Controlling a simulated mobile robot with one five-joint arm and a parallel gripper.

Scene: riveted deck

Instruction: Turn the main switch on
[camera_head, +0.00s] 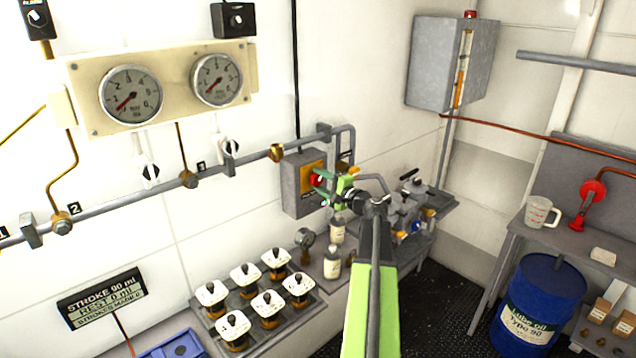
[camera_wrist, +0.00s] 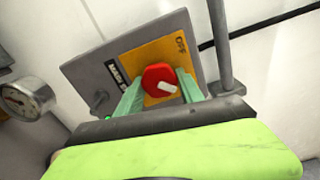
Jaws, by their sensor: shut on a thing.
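The main switch is a grey box (camera_head: 297,171) on the white wall with a yellow plate (camera_wrist: 143,57) and a red knob (camera_wrist: 158,77). In the head view my gripper (camera_head: 329,187) is at the box's right side, by the red knob (camera_head: 316,179). The lower plate is hidden.
A grey pipe (camera_head: 343,145) runs close to the right of the box. White bottles (camera_head: 332,264) and a tray of several white-lidded jars (camera_head: 211,294) stand below. A blue drum (camera_head: 541,298) and a bench with a jug (camera_head: 539,212) are at the right.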

